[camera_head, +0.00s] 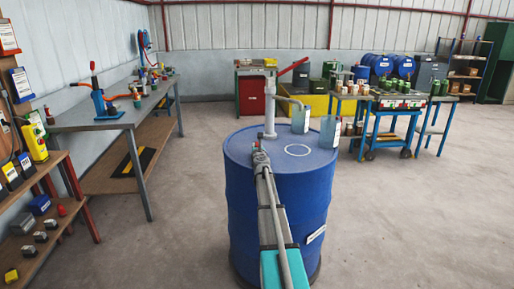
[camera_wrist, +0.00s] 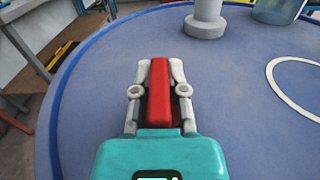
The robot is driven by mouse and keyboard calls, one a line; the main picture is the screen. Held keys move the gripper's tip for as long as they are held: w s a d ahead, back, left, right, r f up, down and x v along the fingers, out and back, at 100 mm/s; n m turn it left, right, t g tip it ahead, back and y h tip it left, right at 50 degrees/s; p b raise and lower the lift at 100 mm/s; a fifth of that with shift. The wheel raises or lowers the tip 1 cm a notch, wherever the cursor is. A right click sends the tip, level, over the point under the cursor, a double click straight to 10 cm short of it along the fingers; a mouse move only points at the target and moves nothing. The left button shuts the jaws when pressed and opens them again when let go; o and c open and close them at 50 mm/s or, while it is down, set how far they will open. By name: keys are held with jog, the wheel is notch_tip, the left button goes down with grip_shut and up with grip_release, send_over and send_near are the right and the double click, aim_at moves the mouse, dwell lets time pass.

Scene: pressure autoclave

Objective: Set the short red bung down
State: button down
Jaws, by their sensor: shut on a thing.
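My gripper (camera_head: 259,152) is over the left part of the blue drum's top (camera_head: 245,143). In the wrist view my gripper (camera_wrist: 157,75) is shut on the short red bung (camera_wrist: 159,80), which sits between the two pale fingers. I cannot tell whether the bung touches the drum top. Its lower end is hidden. A white ring (camera_head: 297,150) is marked on the drum top to the right of my gripper. It also shows at the right edge of the wrist view (camera_wrist: 272,80).
A grey pump (camera_head: 269,112) stands on the drum's far side, with two blue-grey containers (camera_head: 329,134) (camera_head: 300,119) to its right. A workbench (camera_head: 105,117) stands at the left and a blue trolley (camera_head: 385,139) at the right. The drum top around the ring is clear.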

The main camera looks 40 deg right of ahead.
jog(key=c, duration=0.7)
grip_release()
jog(key=shift+f, duration=0.1)
jog(key=v, duration=1.4)
jog(key=shift+w, duration=0.1)
